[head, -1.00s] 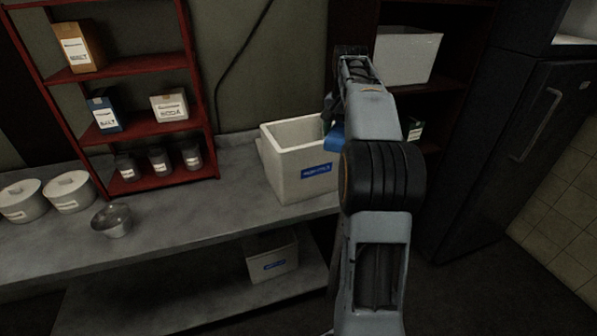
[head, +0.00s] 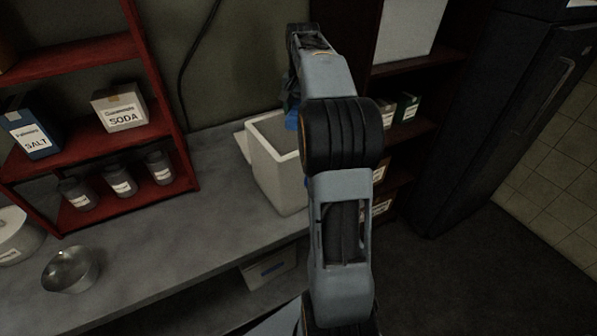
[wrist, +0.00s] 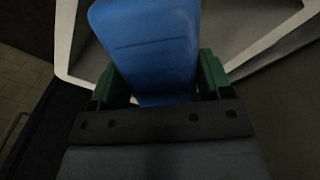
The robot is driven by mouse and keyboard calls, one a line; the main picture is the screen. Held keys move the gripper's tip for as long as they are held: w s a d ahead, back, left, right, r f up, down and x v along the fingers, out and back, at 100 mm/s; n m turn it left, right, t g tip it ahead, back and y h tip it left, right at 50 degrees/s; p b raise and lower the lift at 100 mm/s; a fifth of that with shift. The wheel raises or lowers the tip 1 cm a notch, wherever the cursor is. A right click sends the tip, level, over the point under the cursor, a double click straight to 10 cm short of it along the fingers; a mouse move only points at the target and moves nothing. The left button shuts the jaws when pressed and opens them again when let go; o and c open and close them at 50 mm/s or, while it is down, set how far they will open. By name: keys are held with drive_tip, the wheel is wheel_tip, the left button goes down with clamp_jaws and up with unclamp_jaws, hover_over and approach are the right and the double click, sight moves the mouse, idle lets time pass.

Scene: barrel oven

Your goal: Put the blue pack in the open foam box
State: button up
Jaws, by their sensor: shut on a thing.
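The blue pack (wrist: 150,50) is between the green fingers of my gripper (wrist: 157,78) in the wrist view, and the gripper is shut on it. In the head view only a small part of the blue pack (head: 291,118) shows beside my arm. The open foam box (head: 272,178) is white and stands on the grey counter, partly hidden behind my arm. In the wrist view, the foam box's pale rim (wrist: 66,45) shows behind the pack. The pack is at or above the box's opening; its exact height is unclear. My arm hides the gripper in the head view.
A red shelf (head: 90,190) with a salt box (head: 30,135), a soda box (head: 120,107) and jars stands at the left. A metal bowl (head: 70,270) sits on the counter (head: 190,255). A dark shelf with a white box (head: 408,30) is behind my arm.

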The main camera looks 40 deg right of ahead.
wheel_tip(320, 180, down, 23)
drive_tip(key=shift+f, duration=0.1)
idle(0.4)
drive_tip(key=shift+f+b, duration=0.1)
drive_tip(key=shift+b, duration=0.2)
drive_tip(key=shift+f, duration=0.15)
drive_tip(key=o, duration=1.2)
wheel_tip(320, 180, up, 12)
drive_tip(key=shift+r, duration=0.25)
